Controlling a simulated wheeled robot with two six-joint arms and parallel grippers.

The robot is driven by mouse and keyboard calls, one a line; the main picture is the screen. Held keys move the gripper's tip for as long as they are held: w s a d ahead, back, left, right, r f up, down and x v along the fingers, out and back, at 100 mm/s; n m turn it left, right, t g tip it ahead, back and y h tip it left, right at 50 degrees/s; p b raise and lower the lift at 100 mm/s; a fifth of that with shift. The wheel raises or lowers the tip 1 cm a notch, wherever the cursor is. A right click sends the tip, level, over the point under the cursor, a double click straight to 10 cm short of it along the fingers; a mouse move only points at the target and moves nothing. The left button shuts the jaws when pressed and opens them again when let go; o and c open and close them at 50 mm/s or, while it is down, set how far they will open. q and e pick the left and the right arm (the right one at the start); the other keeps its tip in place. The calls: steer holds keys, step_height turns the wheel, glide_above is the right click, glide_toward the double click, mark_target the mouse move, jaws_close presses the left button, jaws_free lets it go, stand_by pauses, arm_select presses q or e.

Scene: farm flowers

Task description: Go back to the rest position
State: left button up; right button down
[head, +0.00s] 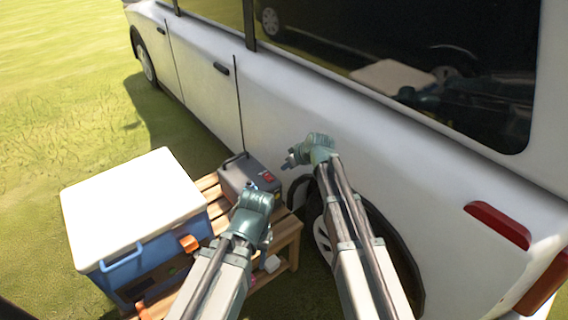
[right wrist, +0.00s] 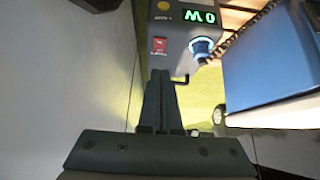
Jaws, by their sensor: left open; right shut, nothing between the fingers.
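My left gripper (head: 251,187) is the lower one in the head view, held over the wooden bench in front of the grey box. It is open, though its fingers are small and mostly hidden by the wrist. My right gripper (head: 288,161) is beside the white car, just right of the grey box in the head view. In the right wrist view its fingers (right wrist: 161,102) are shut together with nothing between them. They point toward the grey control box (right wrist: 185,35), which has a green display, a red switch and a blue-lit knob.
The grey box (head: 238,176) stands on a slatted wooden bench (head: 284,236). A blue cooler with a white lid (head: 130,205) is at the left. The white car (head: 290,110) stands close behind and to the right. Open grass (head: 50,110) lies at the left.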

stand_by(0.3)
steer(key=s+r+m+g+h+p, duration=0.1)
steer(key=s+r+g+h+p, duration=0.1)
steer(key=s+r+p, duration=0.4)
steer(key=s+r+m+g+h+p, duration=0.1)
steer(key=s+r+p, duration=0.5)
steer(key=s, duration=0.9)
steer(key=s+d+r+m+g+h+p, duration=0.1)
steer(key=s+r+p, duration=0.4)
steer(key=s+p, duration=0.5)
steer(key=g+h, duration=0.1)
steer(key=g, duration=0.1)
steer(key=shift+s+r+g+h, duration=0.3)
steer(key=shift+s+r+h, duration=0.05)
steer(key=shift+r+h, duration=0.05)
